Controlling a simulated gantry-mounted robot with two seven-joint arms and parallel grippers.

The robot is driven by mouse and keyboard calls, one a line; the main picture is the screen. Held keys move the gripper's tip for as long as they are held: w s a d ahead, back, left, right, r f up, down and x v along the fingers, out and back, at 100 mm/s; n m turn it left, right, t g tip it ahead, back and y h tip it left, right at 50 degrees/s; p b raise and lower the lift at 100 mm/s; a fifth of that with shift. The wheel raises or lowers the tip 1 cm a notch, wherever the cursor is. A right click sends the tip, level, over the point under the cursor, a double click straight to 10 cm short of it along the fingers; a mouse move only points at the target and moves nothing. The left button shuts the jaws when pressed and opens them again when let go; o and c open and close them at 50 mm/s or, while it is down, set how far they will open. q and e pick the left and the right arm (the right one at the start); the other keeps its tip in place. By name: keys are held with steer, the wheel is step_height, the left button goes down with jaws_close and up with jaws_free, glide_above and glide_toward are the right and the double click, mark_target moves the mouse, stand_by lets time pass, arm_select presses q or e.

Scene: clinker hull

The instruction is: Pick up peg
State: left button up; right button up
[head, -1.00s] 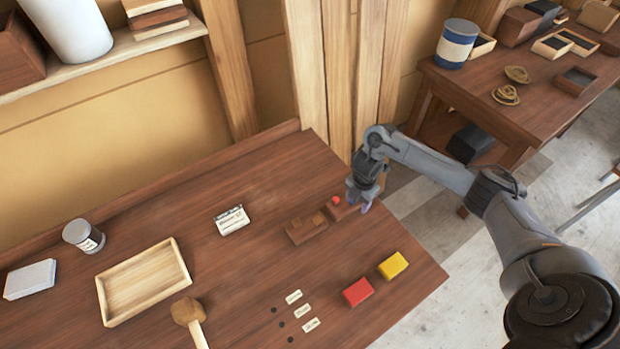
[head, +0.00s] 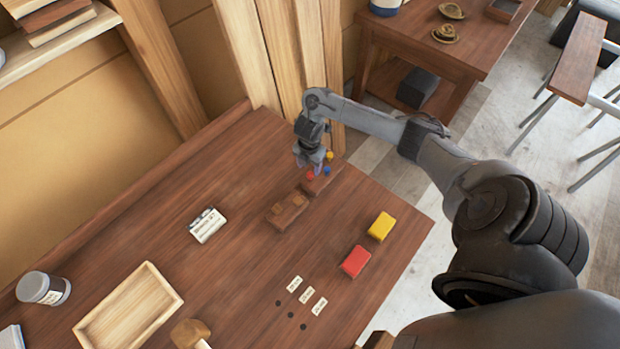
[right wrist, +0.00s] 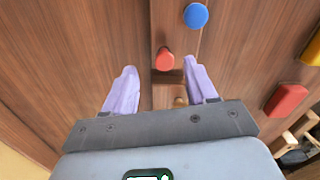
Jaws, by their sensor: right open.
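Three pegs with coloured heads stand in a wooden block (head: 320,184) at the bench's far edge: a red peg (head: 310,175), a blue peg (head: 326,170) and a yellow peg (head: 329,155). My right gripper (head: 312,166) is open, just over the block beside the pegs. In the right wrist view, the gripper's two pale fingers (right wrist: 162,88) are spread wide with nothing held. There, the red peg (right wrist: 165,60) shows near the gap, just beyond the fingertips, and the blue peg (right wrist: 196,15) is farther out. My left gripper is not in view.
A brown two-part block (head: 288,211) lies close left of the peg block. A red block (head: 356,261) and a yellow block (head: 381,227) lie to the right, by three labelled holes (head: 291,315). A wooden tray (head: 130,312) and a small card (head: 208,226) are left.

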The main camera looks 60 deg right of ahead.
mark_target(310, 174)
steer(key=f, duration=0.4)
steer(key=shift+s+a, duration=0.2)
steer(key=shift+s, duration=0.15)
steer(key=shift+f, duration=0.5)
steer(key=shift+c, duration=0.5)
jaws_close()
